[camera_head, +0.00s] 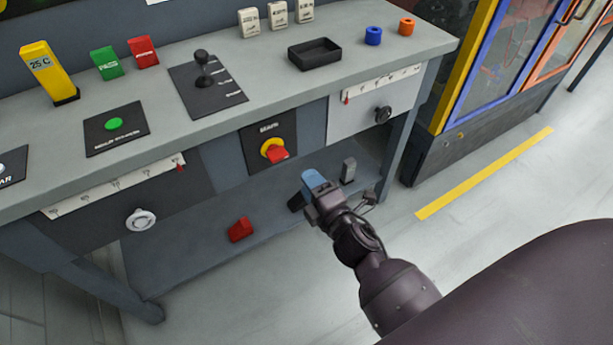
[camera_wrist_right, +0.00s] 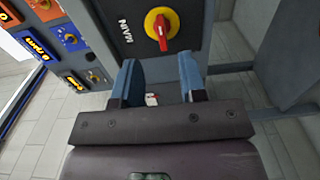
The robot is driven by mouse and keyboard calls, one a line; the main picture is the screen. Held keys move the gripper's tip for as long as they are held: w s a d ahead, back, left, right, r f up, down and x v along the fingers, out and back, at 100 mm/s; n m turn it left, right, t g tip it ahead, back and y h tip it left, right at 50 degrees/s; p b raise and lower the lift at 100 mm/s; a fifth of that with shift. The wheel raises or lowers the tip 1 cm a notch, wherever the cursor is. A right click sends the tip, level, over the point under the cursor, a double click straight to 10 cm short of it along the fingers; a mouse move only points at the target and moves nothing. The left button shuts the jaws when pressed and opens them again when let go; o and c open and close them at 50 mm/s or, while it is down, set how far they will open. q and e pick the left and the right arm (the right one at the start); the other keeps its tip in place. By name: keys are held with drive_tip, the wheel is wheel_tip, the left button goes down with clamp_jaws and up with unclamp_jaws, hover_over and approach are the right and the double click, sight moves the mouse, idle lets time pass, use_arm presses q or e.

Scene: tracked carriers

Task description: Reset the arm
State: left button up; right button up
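My right arm reaches in from the lower right of the head view. Its gripper (camera_head: 311,186) has blue fingers and is in front of the bench, below and to the right of the red and yellow main switch (camera_head: 273,150). In the right wrist view the two blue fingers (camera_wrist_right: 160,80) stand apart with nothing held between them. The main switch (camera_wrist_right: 162,28) shows beyond the fingertips, apart from them. My left gripper is not in view.
The grey bench (camera_head: 270,80) carries a joystick panel (camera_head: 205,85), a black tray (camera_head: 315,54), a green button panel (camera_head: 115,128) and small blocks. A red block (camera_head: 240,229) lies below. A cabinet (camera_head: 440,150) stands right; the floor around the yellow line (camera_head: 485,174) is clear.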

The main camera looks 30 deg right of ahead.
idle(0.5)
use_arm(q)
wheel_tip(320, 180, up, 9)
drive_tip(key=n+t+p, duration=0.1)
drive_tip(key=p, duration=1)
drive_tip(key=shift+p, duration=0.3)
use_arm(e)
drive_tip(key=s+d+r+m+g, duration=0.1)
drive_tip(key=s+d+m+g, duration=0.1)
drive_tip(key=s+m, duration=0.6)
drive_tip(key=s+d+m+g, duration=0.2)
drive_tip(key=s+m+g, duration=0.3)
drive_tip(key=s, duration=1.4)
drive_tip(key=m, duration=0.4)
drive_tip(key=shift+s+d+r+h, duration=0.2)
drive_tip(key=shift+d+r+h, duration=0.1)
drive_tip(key=shift+r, duration=0.1)
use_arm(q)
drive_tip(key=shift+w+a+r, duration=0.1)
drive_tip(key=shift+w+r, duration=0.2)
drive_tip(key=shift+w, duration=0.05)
